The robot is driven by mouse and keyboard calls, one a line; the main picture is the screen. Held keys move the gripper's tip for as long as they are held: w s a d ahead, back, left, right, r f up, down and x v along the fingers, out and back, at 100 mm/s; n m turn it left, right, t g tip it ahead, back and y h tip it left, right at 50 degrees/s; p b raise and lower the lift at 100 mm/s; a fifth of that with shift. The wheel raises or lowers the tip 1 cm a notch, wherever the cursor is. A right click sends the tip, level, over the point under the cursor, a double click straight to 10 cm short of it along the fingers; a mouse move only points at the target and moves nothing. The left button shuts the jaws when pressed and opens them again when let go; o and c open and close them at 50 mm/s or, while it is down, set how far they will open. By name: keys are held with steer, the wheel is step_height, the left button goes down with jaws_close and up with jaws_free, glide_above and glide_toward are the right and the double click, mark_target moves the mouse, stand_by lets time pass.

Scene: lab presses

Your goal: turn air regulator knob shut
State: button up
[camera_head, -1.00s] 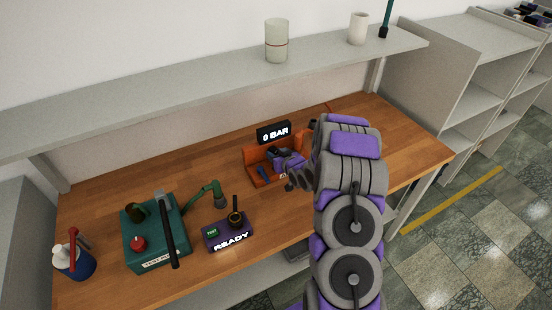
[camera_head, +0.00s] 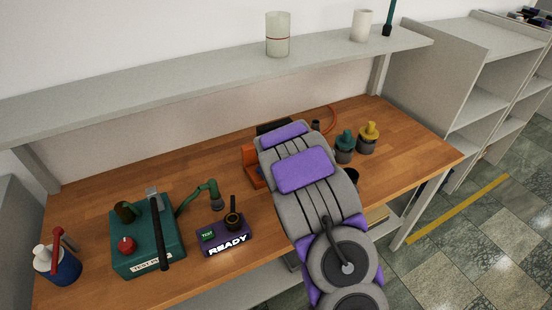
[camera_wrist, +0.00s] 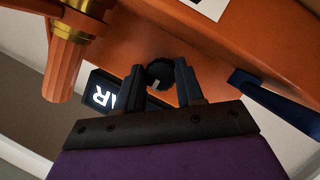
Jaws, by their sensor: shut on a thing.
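In the wrist view, a small round black knob (camera_wrist: 158,76) with a pale mark sits against the orange regulator stand (camera_wrist: 225,50). My gripper (camera_wrist: 160,82) has one dark finger on each side of the knob and is shut on it. A dark display (camera_wrist: 101,91) shows part of the word BAR behind the left finger. In the head view, my arm covers most of the orange stand (camera_head: 250,168), and the gripper and knob are hidden behind it. Only the display's dark edge (camera_head: 270,127) shows there.
An orange ribbed part with a gold collar (camera_wrist: 69,50) is close by my gripper's left. A blue lever-like bar (camera_wrist: 275,96) is at the right. On the bench are a teal press (camera_head: 130,243), a READY box (camera_head: 228,244), and teal (camera_head: 344,147) and yellow (camera_head: 368,138) knobbed pieces.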

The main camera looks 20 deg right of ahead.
steer(key=shift+s+f, duration=0.1)
steer(key=shift+f, duration=0.15)
stand_by(0.3)
steer(key=o, duration=0.9)
steer(key=shift+c, duration=0.2)
steer(key=shift+o, duration=0.9)
steer(key=shift+r, duration=0.1)
steer(key=p+v, duration=0.3)
steer(key=v, duration=0.3)
steer(key=shift+a+r, duration=0.15)
steer(key=shift+r, duration=0.05)
steer(key=shift+s+p, duration=0.1)
steer(key=shift+p, duration=0.4)
